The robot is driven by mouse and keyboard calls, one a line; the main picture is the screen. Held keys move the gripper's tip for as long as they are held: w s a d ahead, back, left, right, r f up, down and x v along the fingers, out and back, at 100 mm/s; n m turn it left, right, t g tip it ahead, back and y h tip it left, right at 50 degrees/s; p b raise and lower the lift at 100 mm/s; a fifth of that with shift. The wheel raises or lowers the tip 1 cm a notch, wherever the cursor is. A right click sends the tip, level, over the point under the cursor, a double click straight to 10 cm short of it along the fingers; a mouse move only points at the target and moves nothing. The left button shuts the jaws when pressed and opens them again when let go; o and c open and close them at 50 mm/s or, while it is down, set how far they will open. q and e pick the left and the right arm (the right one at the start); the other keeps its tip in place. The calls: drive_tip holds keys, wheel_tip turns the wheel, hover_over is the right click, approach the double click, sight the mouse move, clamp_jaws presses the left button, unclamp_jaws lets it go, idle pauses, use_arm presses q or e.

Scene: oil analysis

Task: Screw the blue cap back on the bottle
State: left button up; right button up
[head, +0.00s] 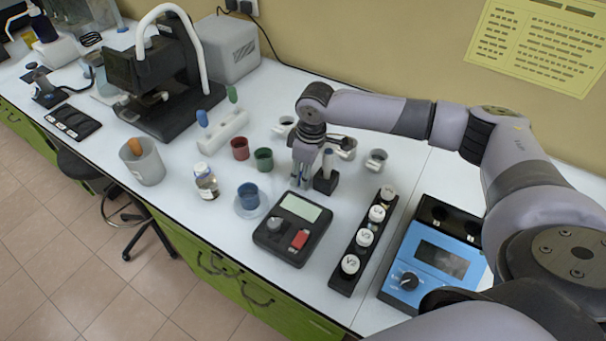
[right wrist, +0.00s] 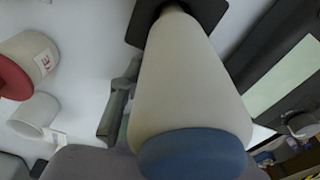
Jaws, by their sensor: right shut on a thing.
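A small bottle (head: 206,183) with amber contents and a pale label stands left of the blue cup (head: 248,196). Its top looks pale; I see no blue cap on it. My right gripper (head: 302,184) points down, low over the table behind the scale. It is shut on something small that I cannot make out. A pale cylinder (head: 328,162) in a black stand is just right of it. In the right wrist view a large pale cylinder (right wrist: 190,85) with a blue end hides most of the fingers. I cannot identify the blue cap for certain. My left gripper is out of view.
The black scale (head: 268,238) is in front of my gripper. The black rack (head: 345,282) with white lids and a blue device (head: 440,258) stand to the right. Red (head: 239,148) and green (head: 264,159) cups stand left.

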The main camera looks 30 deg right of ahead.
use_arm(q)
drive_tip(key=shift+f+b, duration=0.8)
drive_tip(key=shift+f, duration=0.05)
use_arm(e)
wheel_tip(320, 180, up, 20)
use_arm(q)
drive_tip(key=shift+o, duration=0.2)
use_arm(e)
drive_tip(key=shift+f, duration=0.1)
